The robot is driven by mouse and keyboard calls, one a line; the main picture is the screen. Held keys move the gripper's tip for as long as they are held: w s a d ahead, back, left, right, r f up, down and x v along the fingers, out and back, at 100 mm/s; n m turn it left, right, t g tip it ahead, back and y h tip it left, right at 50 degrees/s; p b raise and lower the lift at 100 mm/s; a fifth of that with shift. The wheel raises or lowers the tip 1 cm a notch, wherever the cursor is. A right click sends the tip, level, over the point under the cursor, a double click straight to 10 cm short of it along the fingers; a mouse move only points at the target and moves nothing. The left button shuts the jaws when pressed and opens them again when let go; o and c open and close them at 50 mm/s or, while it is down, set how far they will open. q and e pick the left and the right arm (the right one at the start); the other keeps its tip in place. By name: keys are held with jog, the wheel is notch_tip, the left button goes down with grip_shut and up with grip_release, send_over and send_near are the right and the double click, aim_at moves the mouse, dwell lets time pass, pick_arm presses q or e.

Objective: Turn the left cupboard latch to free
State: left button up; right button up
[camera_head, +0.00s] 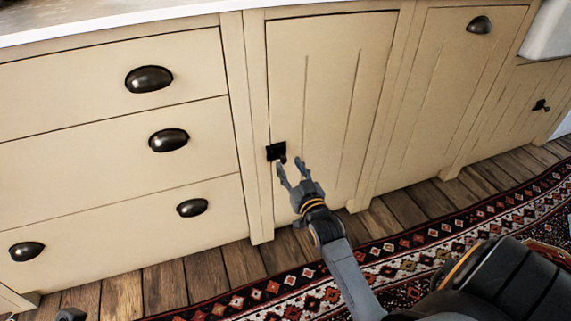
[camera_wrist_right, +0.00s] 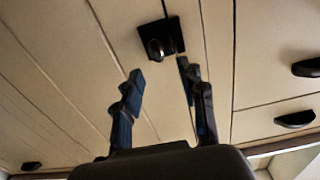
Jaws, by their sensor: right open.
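The left cupboard latch (camera_head: 276,151) is a small black plate with a knob near the left edge of the cream cupboard door (camera_head: 330,100). It also shows in the right wrist view (camera_wrist_right: 174,35), with its rounded knob toward me. My right gripper (camera_head: 288,163) is open and empty, with its fingertips just below and right of the latch in the head view. In the wrist view the two fingers (camera_wrist_right: 159,70) are spread, with the latch beyond their tips; I see no contact. A dark piece at the head view's bottom left (camera_head: 70,315) may be my left gripper, mostly cut off.
Drawers with dark cup handles (camera_head: 149,79) stand left of the door. Another cupboard with a black latch (camera_head: 541,105) is at the far right. A patterned rug (camera_head: 390,265) lies on the wooden floor (camera_head: 205,272). A pale countertop (camera_head: 90,20) runs above.

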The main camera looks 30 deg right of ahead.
aim_at(285, 158)
jog(key=shift+b+x, duration=0.5)
jog(key=shift+x, duration=1.5)
grip_shut()
